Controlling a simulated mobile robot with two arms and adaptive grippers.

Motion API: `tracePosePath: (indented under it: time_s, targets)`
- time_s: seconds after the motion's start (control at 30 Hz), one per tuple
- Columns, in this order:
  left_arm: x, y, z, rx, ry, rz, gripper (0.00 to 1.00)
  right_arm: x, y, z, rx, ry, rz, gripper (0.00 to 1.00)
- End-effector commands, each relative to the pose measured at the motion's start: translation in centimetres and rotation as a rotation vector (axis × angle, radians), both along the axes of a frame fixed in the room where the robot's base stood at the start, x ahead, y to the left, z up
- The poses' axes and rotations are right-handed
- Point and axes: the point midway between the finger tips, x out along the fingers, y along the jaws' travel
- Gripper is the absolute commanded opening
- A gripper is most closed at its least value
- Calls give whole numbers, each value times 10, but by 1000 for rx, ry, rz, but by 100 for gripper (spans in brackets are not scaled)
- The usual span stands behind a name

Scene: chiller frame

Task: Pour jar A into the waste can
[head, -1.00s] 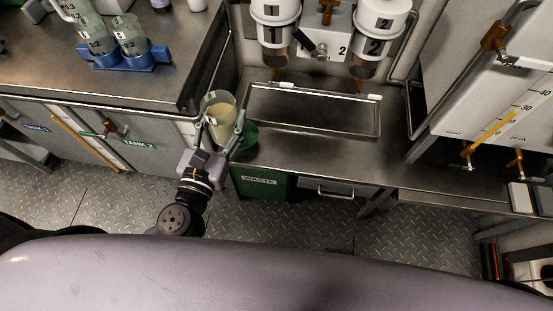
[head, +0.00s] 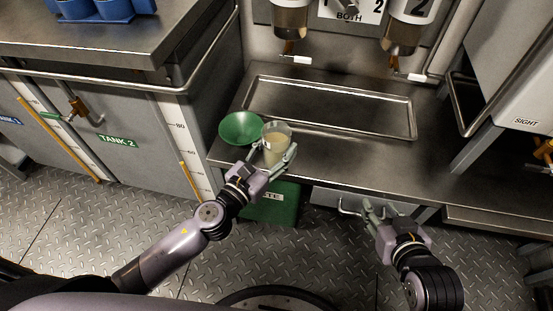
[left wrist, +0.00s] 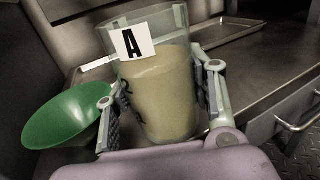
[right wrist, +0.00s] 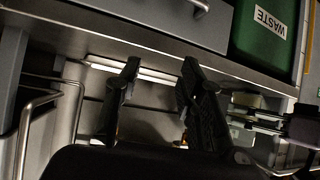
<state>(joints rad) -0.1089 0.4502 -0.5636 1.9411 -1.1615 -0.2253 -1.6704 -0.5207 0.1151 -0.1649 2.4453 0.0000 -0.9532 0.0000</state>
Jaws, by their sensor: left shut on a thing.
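Jar A (head: 275,146) is a clear jar with cloudy yellowish liquid. Its label "A" faces the left wrist camera, where the jar (left wrist: 160,95) stands nearly upright. My left gripper (head: 272,155) is shut around the jar, one finger on each side. The green waste can (head: 270,206) is below the counter edge, its label partly hidden by my left gripper. A green funnel (head: 240,129) is at the counter's left end, just left of the jar; it also shows in the left wrist view (left wrist: 68,116). My right gripper (head: 362,205) is open and empty in front of the counter drawer.
A shallow metal tray (head: 330,108) lies on the counter under two dispensers with taps. A drawer handle (right wrist: 196,4) shows in the right wrist view. Tank 2 (head: 120,150) stands to the left, under a bench with a blue rack (head: 110,10).

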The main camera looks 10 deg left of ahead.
Motion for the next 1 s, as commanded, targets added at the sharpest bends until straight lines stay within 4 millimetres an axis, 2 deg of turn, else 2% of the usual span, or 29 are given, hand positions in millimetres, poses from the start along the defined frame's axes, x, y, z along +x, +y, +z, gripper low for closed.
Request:
tracePosePath:
  time_s: [0.1, 0.23, 0.37, 0.5, 0.6, 0.7, 0.8, 1.0]
  targets:
    - [1, -1, -1, 0, -1, -3, 8, 29, 15, 56, 62, -262, 19, 36]
    - [1, -1, -1, 0, -1, -4, 8, 45, 26, 120, 131, -541, 36, 36]
    - [1, -1, -1, 0, -1, -4, 8, 44, 33, 184, 202, -815, 51, 36]
    - [1, -1, -1, 0, -1, -3, 8, 28, 35, 239, 272, -1069, 64, 36]
    - [1, -1, -1, 0, -1, -3, 8, 14, 35, 265, 310, -1203, 69, 36]
    - [1, -1, -1, 0, -1, -3, 8, 3, 33, 282, 335, -1294, 71, 36]
    - [1, -1, -1, 0, -1, -3, 8, -3, 32, 290, 349, -1340, 73, 36]
    - [1, -1, -1, 0, -1, -3, 8, -6, 32, 293, 353, -1356, 73, 36]
